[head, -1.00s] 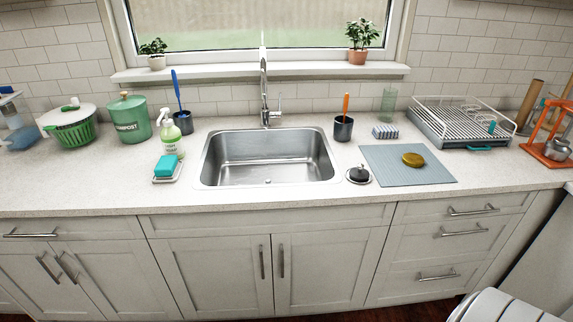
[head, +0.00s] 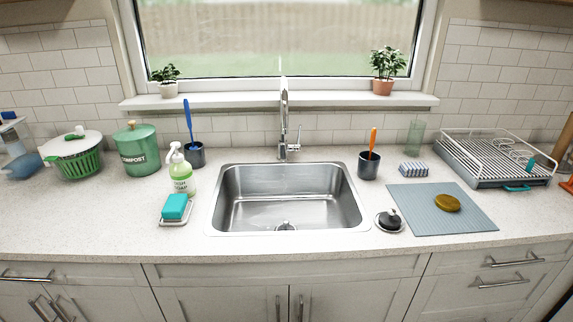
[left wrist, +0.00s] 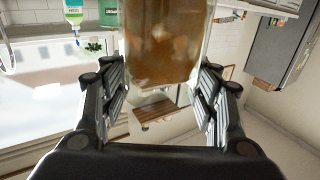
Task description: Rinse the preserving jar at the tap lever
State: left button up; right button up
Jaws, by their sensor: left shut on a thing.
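The tap (head: 283,115) stands behind the steel sink (head: 287,200), with its lever (head: 298,135) on the right side. The sink basin looks empty. In the left wrist view my left gripper (left wrist: 160,82) is shut on a clear glass jar (left wrist: 162,45) with brownish patches showing on or through it. The jar's top end is cut off by the frame edge. Neither gripper nor the jar shows in the head view. My right gripper is not in view.
Left of the sink are a soap bottle (head: 181,172), a teal sponge (head: 174,206) and a compost bin (head: 136,150). The front counter strip is clear.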

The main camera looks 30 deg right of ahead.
aim_at(297, 146)
jog(key=z, duration=1.15)
jog(key=i+j, duration=0.05)
